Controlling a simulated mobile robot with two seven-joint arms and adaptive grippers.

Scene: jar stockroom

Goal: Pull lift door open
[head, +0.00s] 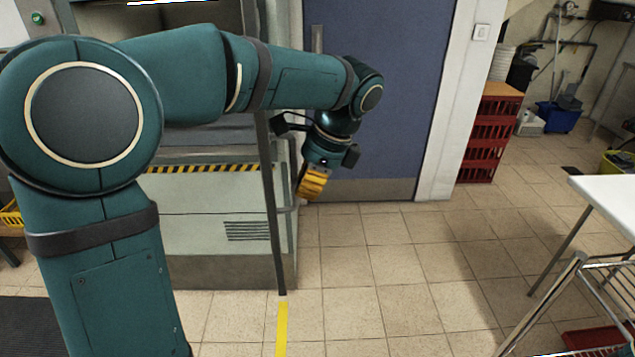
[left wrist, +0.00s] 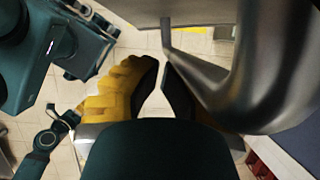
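The lift (head: 200,210) is a pale cabinet with a striped band, left of centre in the head view. Its door (head: 272,200) appears as a narrow dark upright, seen nearly edge-on, apparently standing out from the cabinet. My left gripper (head: 310,183) is just right of it, pointing down, with yellow fingers. In the left wrist view, a thick curved metal handle (left wrist: 262,85) on a pale panel passes in front of the right finger. The left gripper's fingertips (left wrist: 164,65) are slightly apart, with floor visible between them. My right gripper (left wrist: 68,119) seems to show small at the lower left.
A blue-grey door (head: 390,110) is behind the gripper. Red crates (head: 490,140) stand by the wall at right. A white table (head: 610,195) and a metal rack (head: 560,300) stand at the front right. The tiled floor in the middle is clear.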

